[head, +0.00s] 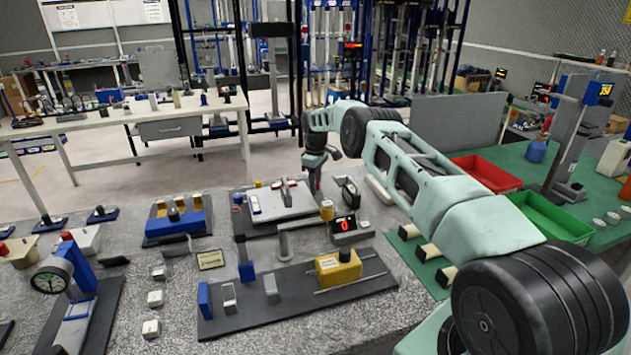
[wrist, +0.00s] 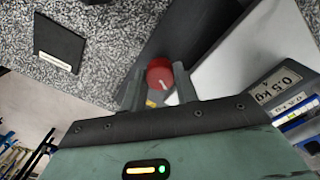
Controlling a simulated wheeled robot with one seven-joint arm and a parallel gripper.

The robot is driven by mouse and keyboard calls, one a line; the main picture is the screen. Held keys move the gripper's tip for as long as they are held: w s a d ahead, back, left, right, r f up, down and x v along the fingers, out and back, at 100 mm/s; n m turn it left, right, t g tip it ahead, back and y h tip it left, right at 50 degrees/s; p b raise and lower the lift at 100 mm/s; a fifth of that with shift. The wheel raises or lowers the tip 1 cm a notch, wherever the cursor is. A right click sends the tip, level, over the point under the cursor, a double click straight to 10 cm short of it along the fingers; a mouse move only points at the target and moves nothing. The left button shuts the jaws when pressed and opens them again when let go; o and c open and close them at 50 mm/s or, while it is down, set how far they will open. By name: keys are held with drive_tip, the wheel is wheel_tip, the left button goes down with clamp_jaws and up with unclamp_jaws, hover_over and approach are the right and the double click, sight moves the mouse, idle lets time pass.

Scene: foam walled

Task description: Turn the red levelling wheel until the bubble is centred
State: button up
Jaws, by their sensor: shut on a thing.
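The red levelling wheel (wrist: 160,75) shows in the wrist view as a small red disc with a pale mark on it. My gripper (wrist: 159,91) has one finger on each side of the wheel and is shut on it. In the head view my gripper (head: 315,188) points down at the right side of a grey levelling plate (head: 285,205) on a dark base; the wheel is not clearly visible there. The pale plate also shows in the wrist view (wrist: 235,60), right of the wheel. I cannot make out the bubble in either view.
A weight marked 0.5 kg (wrist: 275,85) lies near the plate's right side in the wrist view. Red (head: 485,174) and green (head: 545,217) bins are at right.

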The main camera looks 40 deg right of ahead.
drive_tip(key=shift+f, duration=0.1)
drive_tip(key=n+b, duration=0.2)
drive_tip(key=b, duration=0.1)
drive_tip(key=shift+n, duration=0.4)
drive_tip(key=shift+d+n+b, duration=0.1)
drive_tip(key=shift+n+b, duration=0.55)
drive_tip(key=shift+n, duration=1.55)
drive_tip(key=o, duration=0.7)
drive_tip(key=shift+r, duration=0.2)
